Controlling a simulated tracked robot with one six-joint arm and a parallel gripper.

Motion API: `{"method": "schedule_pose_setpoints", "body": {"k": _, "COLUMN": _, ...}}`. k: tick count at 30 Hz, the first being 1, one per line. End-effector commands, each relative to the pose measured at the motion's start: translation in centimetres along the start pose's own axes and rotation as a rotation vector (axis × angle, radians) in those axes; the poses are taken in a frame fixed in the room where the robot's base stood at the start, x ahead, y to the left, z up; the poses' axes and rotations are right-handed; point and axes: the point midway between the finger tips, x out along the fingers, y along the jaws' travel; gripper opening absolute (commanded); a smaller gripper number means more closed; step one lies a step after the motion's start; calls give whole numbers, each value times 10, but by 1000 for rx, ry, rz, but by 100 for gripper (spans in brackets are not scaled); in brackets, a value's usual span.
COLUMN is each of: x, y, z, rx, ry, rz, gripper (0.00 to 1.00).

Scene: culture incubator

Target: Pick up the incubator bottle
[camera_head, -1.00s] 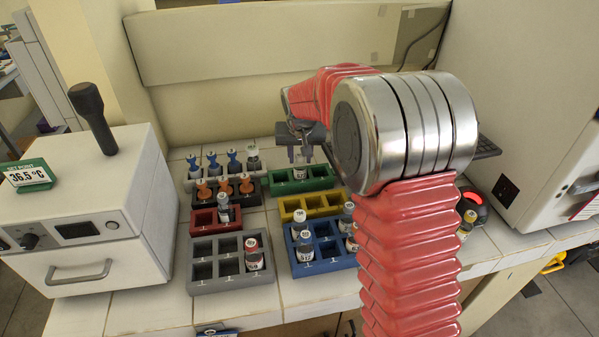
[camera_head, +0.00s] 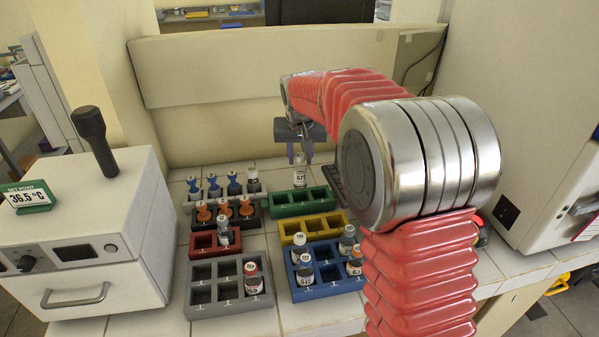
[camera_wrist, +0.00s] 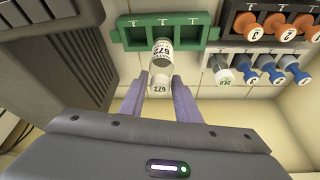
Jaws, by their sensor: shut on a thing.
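My gripper (camera_head: 299,150) is shut on a small clear bottle with a white label (camera_head: 300,177), taken here as the incubator bottle. It hangs upright above the back of the green rack (camera_head: 290,207). In the wrist view the bottle (camera_wrist: 162,64), labelled 672, sits between the purple fingertips (camera_wrist: 160,84). The green rack (camera_wrist: 135,37) shows just beyond it, and its slots look empty.
The white box with the 36.5 °C sign (camera_head: 80,240) stands at left. A blue rack (camera_head: 328,285), a grey rack (camera_head: 200,300), a red rack (camera_head: 205,252) and a yellow rack (camera_head: 312,228) fill the front counter. Several orange- and blue-topped items stand behind at left.

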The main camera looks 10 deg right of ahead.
Motion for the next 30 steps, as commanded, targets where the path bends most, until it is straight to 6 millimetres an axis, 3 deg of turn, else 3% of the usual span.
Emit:
{"method": "schedule_pose_setpoints", "body": {"k": 3, "x": -30, "y": 0, "z": -13, "rx": 0, "ry": 5, "rz": -1, "gripper": 0}}
{"method": "schedule_pose_setpoints", "body": {"k": 18, "x": -142, "y": 0, "z": -59, "rx": -1, "ry": 3, "rz": 0, "gripper": 0}}
{"method": "schedule_pose_setpoints", "body": {"k": 24, "x": -170, "y": 0, "z": -71, "rx": 0, "ry": 1, "rz": 0, "gripper": 0}}
{"method": "schedule_pose_setpoints", "body": {"k": 30, "x": -184, "y": 0, "z": -76, "rx": 0, "ry": 0, "rz": 0, "gripper": 0}}
